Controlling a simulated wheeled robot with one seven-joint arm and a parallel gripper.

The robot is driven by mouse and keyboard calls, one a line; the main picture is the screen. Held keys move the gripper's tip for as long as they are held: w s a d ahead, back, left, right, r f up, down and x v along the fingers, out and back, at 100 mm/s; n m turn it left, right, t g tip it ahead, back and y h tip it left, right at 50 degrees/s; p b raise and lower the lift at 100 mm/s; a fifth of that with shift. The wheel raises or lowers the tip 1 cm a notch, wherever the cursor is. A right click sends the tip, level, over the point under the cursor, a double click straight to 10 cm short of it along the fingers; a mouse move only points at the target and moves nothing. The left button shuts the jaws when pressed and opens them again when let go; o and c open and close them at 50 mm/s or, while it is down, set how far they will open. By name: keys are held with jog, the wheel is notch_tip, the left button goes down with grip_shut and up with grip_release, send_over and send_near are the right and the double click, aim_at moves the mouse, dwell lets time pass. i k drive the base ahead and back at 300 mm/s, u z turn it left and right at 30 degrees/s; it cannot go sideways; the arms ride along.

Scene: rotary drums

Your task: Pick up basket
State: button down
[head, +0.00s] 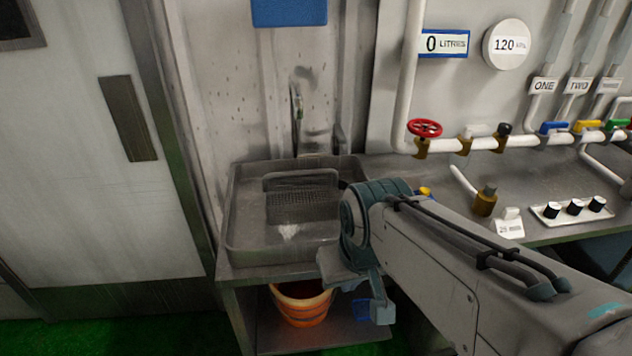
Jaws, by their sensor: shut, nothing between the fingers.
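A dark grey mesh basket (302,207) with a raised handle bar sits inside the metal sink (246,238), towards its back and right. My arm comes in from the lower right and covers the sink's right front corner. The teal end of my arm hangs at the sink's front right edge. My gripper (379,308) points down in front of the lower shelf, below and to the right of the basket and apart from it. It is shut and holds nothing. My arm may hide part of the basket's right side.
An orange bucket (302,303) stands on the shelf below the sink. Right of the sink, a counter (420,172) carries pipes, a red valve wheel (425,127) and a knob panel (573,209). A door (75,150) is at left.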

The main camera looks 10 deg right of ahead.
aim_at(291, 198)
jog(key=i, duration=0.45)
jog(key=k, duration=0.5)
jog(key=z, duration=2.55)
jog(key=k, duration=1.2)
jog(key=u, duration=1.95)
jog(key=i, duration=1)
